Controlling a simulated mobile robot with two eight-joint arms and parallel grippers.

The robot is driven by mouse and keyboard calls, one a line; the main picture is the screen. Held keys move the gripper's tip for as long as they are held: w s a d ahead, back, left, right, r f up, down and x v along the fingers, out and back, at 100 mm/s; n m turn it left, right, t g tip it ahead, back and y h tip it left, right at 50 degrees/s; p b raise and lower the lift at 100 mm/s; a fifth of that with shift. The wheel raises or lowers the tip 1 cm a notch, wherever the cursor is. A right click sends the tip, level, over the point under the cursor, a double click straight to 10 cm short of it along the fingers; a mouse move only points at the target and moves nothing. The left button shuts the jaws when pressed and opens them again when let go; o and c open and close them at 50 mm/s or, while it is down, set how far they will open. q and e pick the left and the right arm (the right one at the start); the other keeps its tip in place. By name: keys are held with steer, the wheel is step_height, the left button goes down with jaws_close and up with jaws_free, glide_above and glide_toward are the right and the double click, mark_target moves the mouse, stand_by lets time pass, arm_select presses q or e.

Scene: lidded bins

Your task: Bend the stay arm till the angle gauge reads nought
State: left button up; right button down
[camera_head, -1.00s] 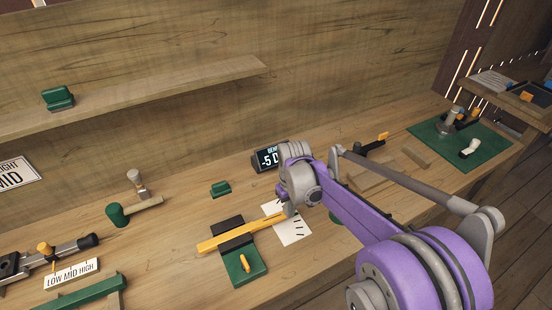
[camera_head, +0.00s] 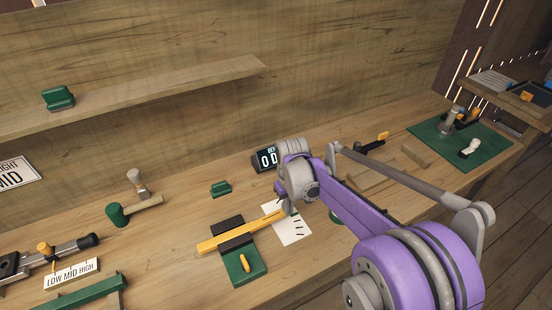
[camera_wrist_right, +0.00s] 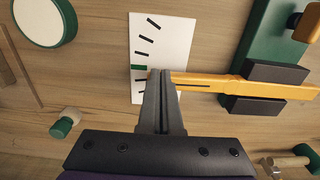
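The yellow stay arm (camera_head: 270,223) runs from a green base (camera_head: 244,268) with black clamp blocks to a white marked card (camera_head: 291,228). In the right wrist view the stay arm (camera_wrist_right: 215,82) has its free end over the card (camera_wrist_right: 160,30), which carries black ticks and one green tick. The angle gauge (camera_head: 266,159) is a dark display that reads "0 D", partly hidden by my right arm. My right gripper (camera_wrist_right: 160,74) has its fingers together, with the tips at the stay arm's free end, seemingly touching its side. My left gripper is not in view.
A green block (camera_head: 221,189) and a green-headed mallet (camera_head: 118,215) lie left of the gauge. A shelf (camera_head: 150,95) runs above. A green mat (camera_head: 480,150) with parts lies at far right.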

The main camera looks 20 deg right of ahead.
steer(key=shift+s, duration=0.3)
steer(key=shift+r, duration=0.1)
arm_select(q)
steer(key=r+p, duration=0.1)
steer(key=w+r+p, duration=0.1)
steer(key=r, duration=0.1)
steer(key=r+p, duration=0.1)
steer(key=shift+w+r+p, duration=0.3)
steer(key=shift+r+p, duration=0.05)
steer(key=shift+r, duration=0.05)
arm_select(e)
step_height(320, 180, up, 7)
